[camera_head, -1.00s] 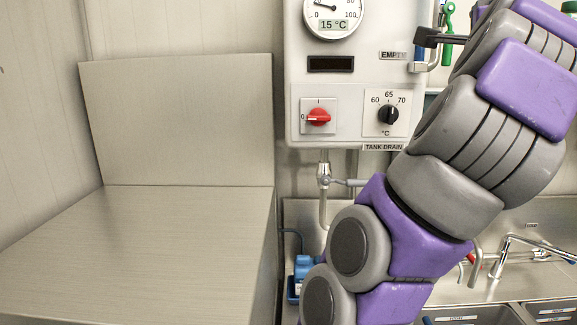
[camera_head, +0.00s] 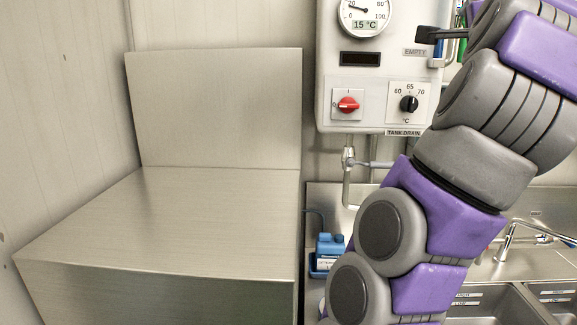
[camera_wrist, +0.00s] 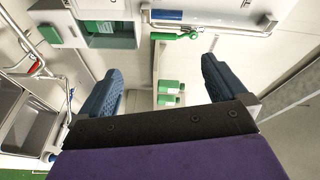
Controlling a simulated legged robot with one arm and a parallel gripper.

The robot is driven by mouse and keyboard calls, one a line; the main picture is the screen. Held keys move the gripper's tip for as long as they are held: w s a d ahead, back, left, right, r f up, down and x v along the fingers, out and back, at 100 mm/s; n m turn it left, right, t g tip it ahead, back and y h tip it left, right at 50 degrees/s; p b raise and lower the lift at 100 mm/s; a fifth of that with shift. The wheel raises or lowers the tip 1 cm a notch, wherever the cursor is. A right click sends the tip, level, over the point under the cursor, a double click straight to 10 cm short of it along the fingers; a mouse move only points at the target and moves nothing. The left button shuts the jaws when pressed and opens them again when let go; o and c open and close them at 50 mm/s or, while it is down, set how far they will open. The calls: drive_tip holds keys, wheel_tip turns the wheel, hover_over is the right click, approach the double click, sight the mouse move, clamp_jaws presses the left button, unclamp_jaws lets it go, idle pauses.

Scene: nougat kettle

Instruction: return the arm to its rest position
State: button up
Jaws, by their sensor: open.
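My arm, purple and grey, rises through the right half of the head view and is bent, its upper links leaving at the top right. My gripper (camera_wrist: 163,85) is in the wrist view, with two dark blue ribbed fingers spread wide apart. No object is between the fingers; the space shows green-and-white items (camera_wrist: 170,92) beyond it. In the head view I cannot make out the fingers clearly.
A steel block with a raised back (camera_head: 170,220) fills the left. A control box (camera_head: 385,70) with gauge, red switch and dial hangs behind my arm. A blue container (camera_head: 328,250) and sinks (camera_head: 490,305) stand near the arm. The wrist view shows a rail (camera_wrist: 215,25) and basin (camera_wrist: 35,125).

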drive_tip(key=w+a+f+n+g+y, duration=0.2)
drive_tip(key=w+a+f+n+y, duration=0.15)
drive_tip(key=a+f+n, duration=0.3)
drive_tip(key=w+a+f+n+g+y, duration=0.2)
drive_tip(key=a+f+n+g+y, duration=0.15)
drive_tip(key=a+f+n, duration=0.35)
drive_tip(key=s+a+f+n+g, duration=0.5)
drive_tip(key=s+f, duration=0.4)
drive_tip(key=f, duration=0.5)
drive_tip(key=s+d+f+n+g, duration=0.1)
drive_tip(key=s+f+g, duration=0.7)
drive_tip(key=s+f, duration=2.1)
drive_tip(key=s, duration=0.4)
drive_tip(key=shift+d+f+h, duration=0.15)
drive_tip(key=shift+d+h, duration=0.15)
drive_tip(key=shift+d, duration=0.1)
